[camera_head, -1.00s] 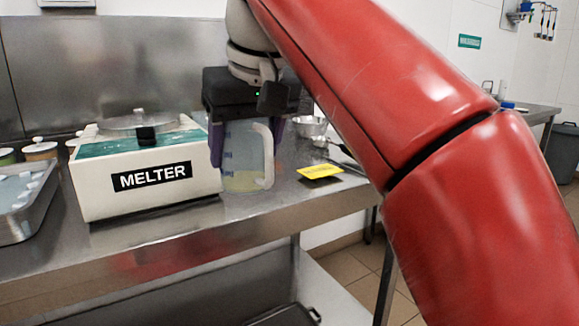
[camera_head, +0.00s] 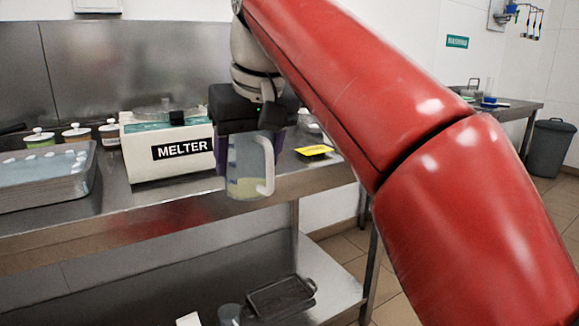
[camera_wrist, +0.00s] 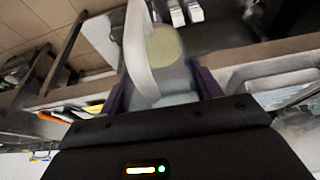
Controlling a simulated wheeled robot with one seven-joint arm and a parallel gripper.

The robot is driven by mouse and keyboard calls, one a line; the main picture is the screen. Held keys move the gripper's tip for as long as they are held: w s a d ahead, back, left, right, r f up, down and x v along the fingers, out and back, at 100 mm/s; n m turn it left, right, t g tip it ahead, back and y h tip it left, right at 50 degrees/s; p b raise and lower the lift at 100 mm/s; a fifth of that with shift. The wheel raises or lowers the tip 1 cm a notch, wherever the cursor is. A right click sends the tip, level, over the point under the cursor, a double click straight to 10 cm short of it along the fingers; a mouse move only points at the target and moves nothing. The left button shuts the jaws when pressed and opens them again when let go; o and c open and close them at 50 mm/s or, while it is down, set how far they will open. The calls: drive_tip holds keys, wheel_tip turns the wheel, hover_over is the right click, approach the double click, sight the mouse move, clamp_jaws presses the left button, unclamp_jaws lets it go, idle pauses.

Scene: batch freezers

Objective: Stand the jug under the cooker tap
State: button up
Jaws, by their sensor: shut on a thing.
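A clear jug (camera_head: 246,168) with a white handle and some yellowish contents hangs upright in my gripper (camera_head: 250,142), in front of the steel counter's edge. My gripper is shut on the jug, its purple fingers at the jug's sides. The wrist view, which is blurred, shows the jug (camera_wrist: 165,60) between the fingers, its pale handle toward the camera's left. I cannot make out a cooker or its tap in either view.
A white melter (camera_head: 165,148) stands on the steel counter (camera_head: 150,208) left of the jug. A tray of white pieces (camera_head: 45,175) and several small tubs are further left. A yellow card (camera_head: 314,150) lies right. A black tray (camera_head: 280,297) sits on the lower shelf.

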drive_tip(key=w+d+f, duration=0.4)
drive_tip(key=w+f, duration=0.2)
drive_tip(key=f, duration=0.3)
drive_tip(key=w+d+f, duration=0.3)
drive_tip(key=w+f, duration=0.2)
drive_tip(key=f, duration=0.4)
drive_tip(key=w+d+f, duration=0.4)
drive_tip(key=w+f, duration=0.2)
drive_tip(key=f, duration=0.3)
drive_tip(key=d+f+n, duration=0.1)
drive_tip(key=d+f, duration=0.3)
drive_tip(key=f, duration=0.5)
drive_tip(key=d+f+n, duration=0.1)
drive_tip(key=d+f, duration=0.4)
drive_tip(key=f, duration=0.4)
drive_tip(key=s+d+f+n+g+y, duration=0.1)
drive_tip(key=s+f+n, duration=0.2)
drive_tip(key=s+f, duration=0.45)
wheel_tip(320, 180, up, 5)
drive_tip(key=s+m+t+h, duration=0.1)
drive_tip(key=m+t+h, duration=0.15)
drive_tip(key=m, duration=0.85)
drive_tip(key=shift+g+h, duration=0.35)
drive_tip(key=shift+x, duration=2.45)
drive_tip(key=shift+d, duration=0.1)
